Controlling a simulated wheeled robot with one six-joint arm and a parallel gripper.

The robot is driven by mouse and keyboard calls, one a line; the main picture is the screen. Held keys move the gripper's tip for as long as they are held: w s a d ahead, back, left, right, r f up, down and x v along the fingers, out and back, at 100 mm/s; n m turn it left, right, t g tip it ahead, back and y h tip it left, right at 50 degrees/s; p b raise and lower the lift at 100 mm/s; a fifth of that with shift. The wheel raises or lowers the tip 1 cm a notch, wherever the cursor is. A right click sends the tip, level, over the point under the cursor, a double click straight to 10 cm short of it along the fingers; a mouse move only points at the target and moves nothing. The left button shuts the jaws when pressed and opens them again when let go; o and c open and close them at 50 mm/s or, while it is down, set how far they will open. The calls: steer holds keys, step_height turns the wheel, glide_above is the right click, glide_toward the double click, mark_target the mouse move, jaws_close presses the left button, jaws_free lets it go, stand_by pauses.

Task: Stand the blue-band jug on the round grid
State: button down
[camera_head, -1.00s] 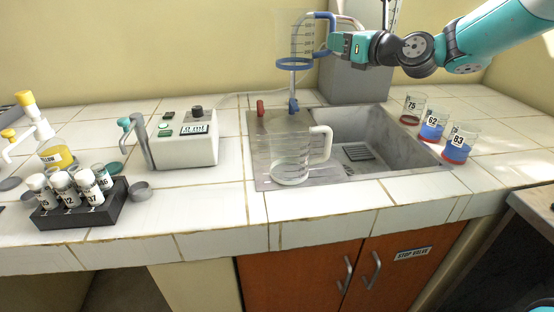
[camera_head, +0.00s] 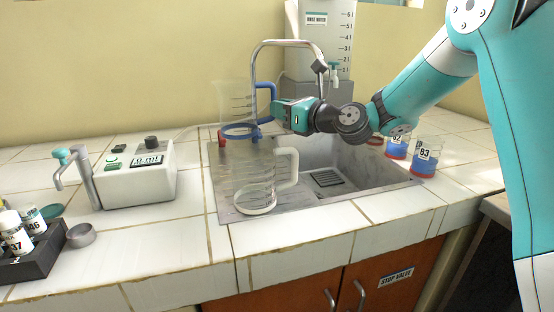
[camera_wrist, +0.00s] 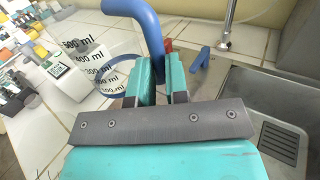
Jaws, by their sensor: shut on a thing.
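The blue-band jug (camera_head: 235,103) is clear, with measuring marks, a blue band near its base and a blue handle. It is upright in the head view, held in the air above and behind a white-handled jug. My gripper (camera_head: 273,114) is shut on its blue handle from the right. In the wrist view, the fingers (camera_wrist: 161,82) grip the handle (camera_wrist: 148,25), and the jug's marked wall (camera_wrist: 95,68) shows at left. I cannot make out a round grid; a square drain grid (camera_head: 325,179) lies in the sink basin.
The white-handled jug (camera_head: 255,185) stands on the metal surface (camera_head: 225,212) left of the basin. A curved tap (camera_head: 290,43) and a rinse water tank (camera_head: 335,45) are behind. Numbered beakers (camera_head: 425,160) stand at right. A dosing device (camera_head: 135,178) and vial rack (camera_head: 45,268) are at left.

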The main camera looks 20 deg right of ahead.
step_height(320, 180, down, 10)
steer(key=shift+f+b, duration=0.2)
steer(key=shift+b, duration=0.8)
steer(key=c, duration=1.1)
jaws_free()
steer(key=shift+f, duration=0.1)
